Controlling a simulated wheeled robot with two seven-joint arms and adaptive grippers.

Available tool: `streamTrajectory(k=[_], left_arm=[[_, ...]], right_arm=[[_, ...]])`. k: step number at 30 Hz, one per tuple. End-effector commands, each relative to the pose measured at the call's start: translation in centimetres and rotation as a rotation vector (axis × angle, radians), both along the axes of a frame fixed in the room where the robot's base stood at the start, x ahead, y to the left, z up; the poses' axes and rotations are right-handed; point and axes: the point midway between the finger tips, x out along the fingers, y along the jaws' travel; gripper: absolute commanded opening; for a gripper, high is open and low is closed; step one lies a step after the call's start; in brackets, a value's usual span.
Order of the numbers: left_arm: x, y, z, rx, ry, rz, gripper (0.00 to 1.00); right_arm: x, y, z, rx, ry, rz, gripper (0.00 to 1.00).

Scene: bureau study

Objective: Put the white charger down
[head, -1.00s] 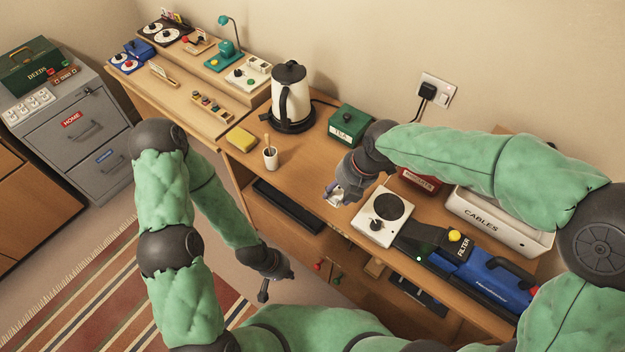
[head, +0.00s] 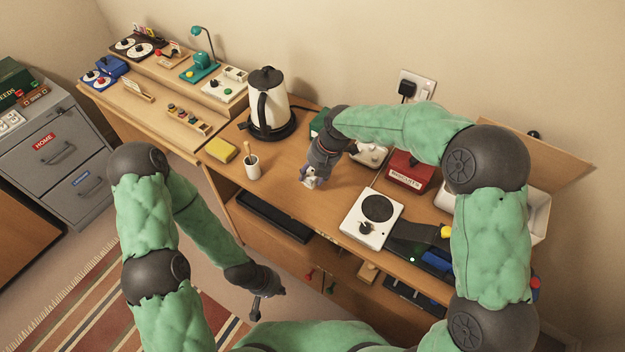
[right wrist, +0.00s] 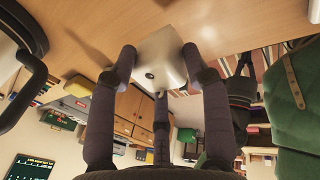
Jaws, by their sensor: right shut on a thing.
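The white charger (head: 309,182) is in my right gripper (head: 311,178), above the wooden desk (head: 290,172) between the pen cup and the white hotplate. In the right wrist view the charger (right wrist: 160,58) is a pale block with a small dark round hole, gripped between the fingers of my right gripper (right wrist: 158,75). The desk surface lies close beyond it; I cannot tell whether they touch. My left gripper (head: 256,305) hangs low in front of the desk, away from the charger, and its finger gap is not clear.
A cream kettle (head: 264,112) on a black base stands behind left of my right gripper. A pen cup (head: 252,168) and yellow sponge (head: 221,150) are left. A hotplate (head: 360,222) and red box (head: 408,173) are right. Bare desk lies around the gripper.

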Motion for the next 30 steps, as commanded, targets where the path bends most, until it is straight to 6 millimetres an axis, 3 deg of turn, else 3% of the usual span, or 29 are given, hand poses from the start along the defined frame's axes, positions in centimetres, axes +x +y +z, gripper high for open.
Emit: streamTrajectory(k=[8,20,21,23,30], left_arm=[[0.0,0.0,-1.8,0.000,0.000,0.000,0.00],[0.0,0.0,-1.9,0.000,0.000,0.000,0.00],[0.0,0.0,-1.9,0.000,0.000,0.000,0.00],[0.0,0.0,-1.8,0.000,0.000,0.000,0.00],[0.0,0.0,-1.8,0.000,0.000,0.000,0.00]], right_arm=[[0.5,0.1,-3.7,0.000,0.001,0.000,0.03],[0.5,0.1,-4.1,0.000,0.001,0.000,0.03],[0.5,0.1,-4.0,0.000,0.001,0.000,0.57],[0.5,0.1,-4.0,0.000,0.001,0.000,0.73],[0.5,0.1,-4.0,0.000,0.001,0.000,0.73]])
